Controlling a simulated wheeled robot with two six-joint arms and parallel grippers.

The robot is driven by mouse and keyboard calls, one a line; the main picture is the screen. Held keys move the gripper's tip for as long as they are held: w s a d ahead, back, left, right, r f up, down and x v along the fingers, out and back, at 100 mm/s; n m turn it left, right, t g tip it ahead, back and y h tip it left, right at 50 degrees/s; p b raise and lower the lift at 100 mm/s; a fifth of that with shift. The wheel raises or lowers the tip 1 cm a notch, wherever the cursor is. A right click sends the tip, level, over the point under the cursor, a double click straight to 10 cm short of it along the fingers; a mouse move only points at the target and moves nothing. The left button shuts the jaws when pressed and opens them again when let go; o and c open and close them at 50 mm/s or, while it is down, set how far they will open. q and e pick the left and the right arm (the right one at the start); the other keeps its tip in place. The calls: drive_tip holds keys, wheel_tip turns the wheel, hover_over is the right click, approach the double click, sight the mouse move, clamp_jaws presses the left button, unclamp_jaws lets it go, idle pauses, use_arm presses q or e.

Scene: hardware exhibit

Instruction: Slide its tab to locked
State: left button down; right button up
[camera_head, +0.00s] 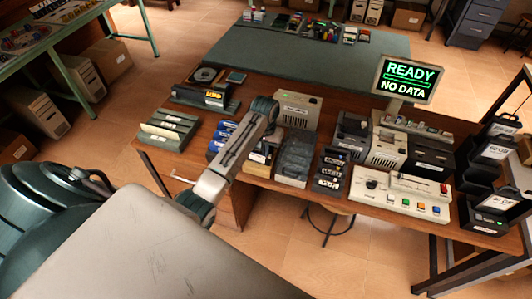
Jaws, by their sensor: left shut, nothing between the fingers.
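A wooden desk (150,157) holds many old computer parts, and I cannot tell which one bears the tab; no tab or lock mark can be made out at this size. My left gripper (269,130) hangs at the far end of my pale arm, over the middle of the desk in front of a beige box (298,111). It is shut and empty, and its fingertips are mostly hidden. My right gripper is not in view.
A sign (408,80) reads "READY NO DATA". A beige console (400,192) with coloured buttons stands at the front right, by black stacked holders (487,200). A slotted tray (168,131) is at the left. The green mat (290,62) has free room.

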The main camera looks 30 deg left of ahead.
use_arm(q)
drive_tip(key=shift+r, duration=3.5)
